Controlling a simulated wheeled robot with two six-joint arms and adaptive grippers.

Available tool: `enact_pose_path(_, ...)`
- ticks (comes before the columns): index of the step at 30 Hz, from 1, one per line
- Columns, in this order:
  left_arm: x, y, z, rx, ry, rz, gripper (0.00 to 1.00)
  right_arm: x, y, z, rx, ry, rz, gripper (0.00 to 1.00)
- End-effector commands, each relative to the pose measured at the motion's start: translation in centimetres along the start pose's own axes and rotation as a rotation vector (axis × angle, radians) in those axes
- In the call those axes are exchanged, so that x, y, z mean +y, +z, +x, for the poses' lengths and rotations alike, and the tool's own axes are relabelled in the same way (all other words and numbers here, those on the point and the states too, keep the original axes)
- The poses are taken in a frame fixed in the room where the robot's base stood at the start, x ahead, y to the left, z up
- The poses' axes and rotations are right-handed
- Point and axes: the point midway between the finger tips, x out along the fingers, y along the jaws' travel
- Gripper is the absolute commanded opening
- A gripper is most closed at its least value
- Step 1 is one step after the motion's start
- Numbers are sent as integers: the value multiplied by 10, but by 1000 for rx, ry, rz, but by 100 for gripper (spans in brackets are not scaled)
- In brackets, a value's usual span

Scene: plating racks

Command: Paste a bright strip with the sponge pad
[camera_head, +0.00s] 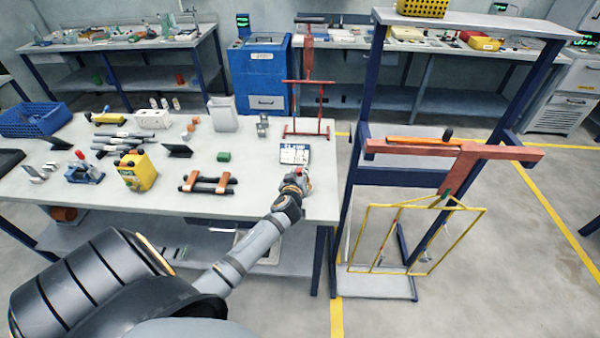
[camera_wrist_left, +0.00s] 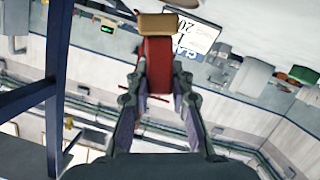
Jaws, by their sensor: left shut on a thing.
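My left gripper (camera_head: 297,186) is over the right end of the workbench, just in front of a blue-and-white card (camera_head: 294,154). In the left wrist view my left gripper (camera_wrist_left: 158,88) is shut on the red handle (camera_wrist_left: 157,62) of the sponge pad (camera_wrist_left: 168,23). The pad is a tan block at the end of the handle, in front of the card (camera_wrist_left: 196,38), and the two overlap in this view. Whether they touch cannot be told. In the head view the pad is too small to make out. No bright strip can be told apart. My right gripper is not in view.
A red stand (camera_head: 305,134) rises behind the card. A blue rack with a hanging yellow frame (camera_head: 432,272) stands to the right.

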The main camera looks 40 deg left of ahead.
Motion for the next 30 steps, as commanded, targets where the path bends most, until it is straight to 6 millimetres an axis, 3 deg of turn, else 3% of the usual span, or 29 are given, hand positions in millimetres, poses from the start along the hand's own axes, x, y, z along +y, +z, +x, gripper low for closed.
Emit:
enact_pose_path(15,19,-48,-14,4,3,2,0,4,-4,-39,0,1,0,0)
enact_pose_path(30,19,-48,-14,4,3,1,0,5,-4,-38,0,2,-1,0)
